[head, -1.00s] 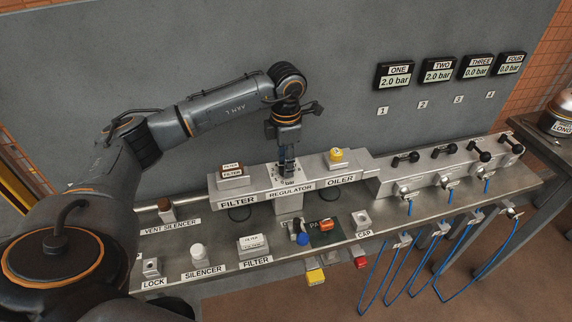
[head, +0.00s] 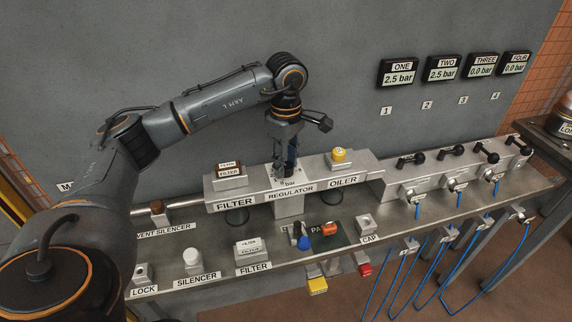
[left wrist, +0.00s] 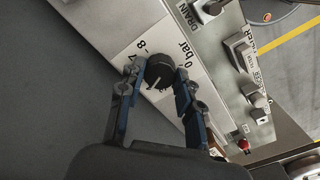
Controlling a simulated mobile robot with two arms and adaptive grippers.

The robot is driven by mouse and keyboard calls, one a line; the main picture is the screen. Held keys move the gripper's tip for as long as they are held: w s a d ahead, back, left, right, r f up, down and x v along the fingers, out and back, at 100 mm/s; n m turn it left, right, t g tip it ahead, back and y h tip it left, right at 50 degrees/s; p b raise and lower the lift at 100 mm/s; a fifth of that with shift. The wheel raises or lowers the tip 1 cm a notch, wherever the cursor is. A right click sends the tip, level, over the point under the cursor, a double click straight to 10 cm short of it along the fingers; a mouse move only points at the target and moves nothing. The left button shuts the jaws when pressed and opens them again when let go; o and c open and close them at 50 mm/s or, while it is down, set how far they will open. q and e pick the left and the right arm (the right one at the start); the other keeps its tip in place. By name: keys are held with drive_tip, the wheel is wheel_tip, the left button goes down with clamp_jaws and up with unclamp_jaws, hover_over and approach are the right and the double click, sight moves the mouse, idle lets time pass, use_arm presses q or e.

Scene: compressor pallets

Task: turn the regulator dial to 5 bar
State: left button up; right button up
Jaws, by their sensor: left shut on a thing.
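The regulator block (head: 290,207) stands between the filter and oiler blocks on the bench. Its black round dial knob (left wrist: 158,72) shows in the left wrist view on a white scale plate, with "0 bar", "7" and "8" readable around it. My left gripper (head: 287,174) points down over the regulator and is shut on the knob, one blue-grey finger on each side. In the head view the gripper hides the knob. The displays ONE (head: 399,73) and TWO (head: 442,69) both read 2.5 bar. My right gripper is not in view.
Displays THREE (head: 482,66) and FOUR (head: 515,65) read 0.0 bar. The oiler with a yellow top (head: 339,155) and the filter block (head: 230,175) flank the regulator closely. Black-handled valves (head: 451,150) and blue hoses are at the right. Several loose parts lie along the front shelf.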

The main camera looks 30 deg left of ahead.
sight(286, 165)
use_arm(q)
drive_tip(key=shift+m+b, duration=0.55)
drive_tip(key=shift+m, duration=1.45)
drive_tip(key=shift+r, duration=0.1)
drive_tip(key=o, duration=1.1)
drive_tip(key=shift+o, duration=0.2)
wheel_tip(286, 165, up, 12)
